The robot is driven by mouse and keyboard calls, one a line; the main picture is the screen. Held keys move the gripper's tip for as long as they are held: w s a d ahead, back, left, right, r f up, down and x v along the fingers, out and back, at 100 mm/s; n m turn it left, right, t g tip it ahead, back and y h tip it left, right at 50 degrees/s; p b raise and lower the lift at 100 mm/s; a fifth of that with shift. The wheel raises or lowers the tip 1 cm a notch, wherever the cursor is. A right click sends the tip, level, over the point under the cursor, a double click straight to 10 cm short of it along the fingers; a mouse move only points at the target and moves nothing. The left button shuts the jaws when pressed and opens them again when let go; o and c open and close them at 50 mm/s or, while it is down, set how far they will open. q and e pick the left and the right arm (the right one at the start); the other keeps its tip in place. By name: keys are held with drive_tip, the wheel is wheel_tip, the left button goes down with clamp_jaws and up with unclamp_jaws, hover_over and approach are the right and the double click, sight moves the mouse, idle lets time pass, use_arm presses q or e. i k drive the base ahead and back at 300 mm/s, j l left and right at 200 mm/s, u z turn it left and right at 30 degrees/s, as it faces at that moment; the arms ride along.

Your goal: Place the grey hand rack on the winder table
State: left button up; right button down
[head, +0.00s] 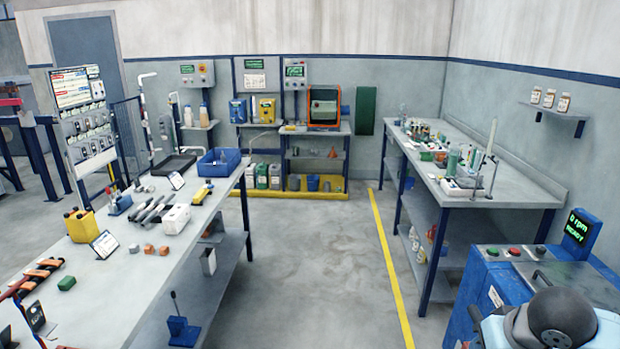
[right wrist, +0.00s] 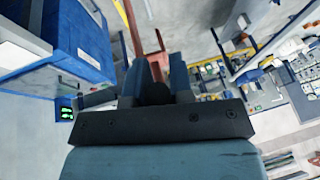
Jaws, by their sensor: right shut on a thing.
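In the right wrist view my right gripper (right wrist: 154,80) is shut with a reddish-brown bar (right wrist: 138,28) running up from between its fingers. Much of the held thing is hidden behind the fingers, and I cannot tell whether it is the grey hand rack. My left gripper is not in view. A long grey table (head: 170,262) runs along the left of the head view, with tools and small blocks on it. Another long table (head: 500,200) stands along the right wall. No label shows which one is the winder table.
A blue machine (head: 500,278) with a green "0 rpm READY" display (head: 579,227) stands close at the lower right. A blue bin (head: 219,162) sits on the left table's far end. Open floor (head: 300,270) lies between the tables, with a yellow line (head: 392,262).

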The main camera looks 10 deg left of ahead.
sight(111, 298)
drive_tip(key=i+z, duration=0.1)
drive_tip(key=i, duration=0.95)
drive_tip(key=i+u, duration=0.25)
drive_tip(key=i, duration=0.2)
drive_tip(key=i+l+u, duration=0.25)
drive_tip(key=i, duration=0.15)
drive_tip(key=l+u, duration=0.1)
drive_tip(key=u, duration=0.3)
drive_tip(key=i+l+u, duration=0.1)
drive_tip(key=u, duration=0.3)
drive_tip(key=l+u, duration=0.2)
drive_tip(key=u, duration=0.25)
drive_tip(key=l+u, duration=0.2)
drive_tip(key=u, duration=0.2)
drive_tip(key=l+u, duration=0.15)
drive_tip(key=u, duration=0.25)
